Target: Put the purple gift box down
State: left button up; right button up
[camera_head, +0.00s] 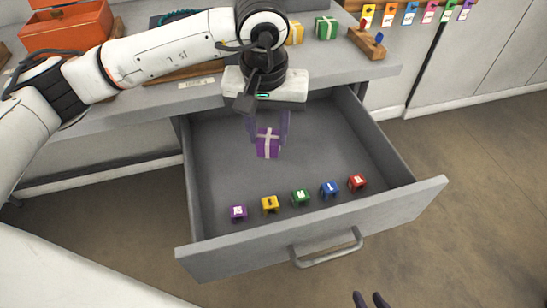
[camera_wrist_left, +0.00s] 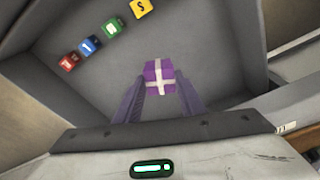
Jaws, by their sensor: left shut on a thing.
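The purple gift box (camera_head: 267,144) has a pale ribbon cross. It is between the fingers of my left gripper (camera_head: 268,128), which is shut on it and points down over the open drawer (camera_head: 340,130). In the left wrist view the gift box (camera_wrist_left: 159,76) shows at the fingertips of my left gripper (camera_wrist_left: 160,95), with the drawer floor behind it. I cannot tell how far the box is above the drawer floor. My right gripper (camera_head: 371,299) shows only as dark fingertips at the bottom edge, apart from each other with nothing seen between them.
Several small lettered blocks, purple (camera_head: 238,212), yellow (camera_head: 270,204), green (camera_head: 300,197), blue (camera_head: 329,189) and red (camera_head: 357,182), line the drawer front. The drawer floor behind them is clear. On the counter are green (camera_head: 326,28) and yellow (camera_head: 294,33) gift boxes and an orange box (camera_head: 66,27).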

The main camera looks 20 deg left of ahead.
aim_at(268, 154)
pick_arm(q)
jog(key=shift+f+b, duration=0.3)
jog(key=shift+f, duration=3.25)
jog(key=o, duration=1)
jog(key=shift+r, duration=0.1)
jog(key=shift+o, duration=0.2)
jog(key=shift+r, duration=0.1)
jog(key=shift+r+p, duration=0.2)
jog(key=shift+p, duration=0.25)
jog(key=r, duration=0.4)
jog(key=s+r, duration=0.1)
jog(key=r, duration=0.6)
jog(key=shift+s+d+r, duration=0.15)
jog(key=shift+s+r, duration=0.2)
jog(key=shift+s, duration=0.05)
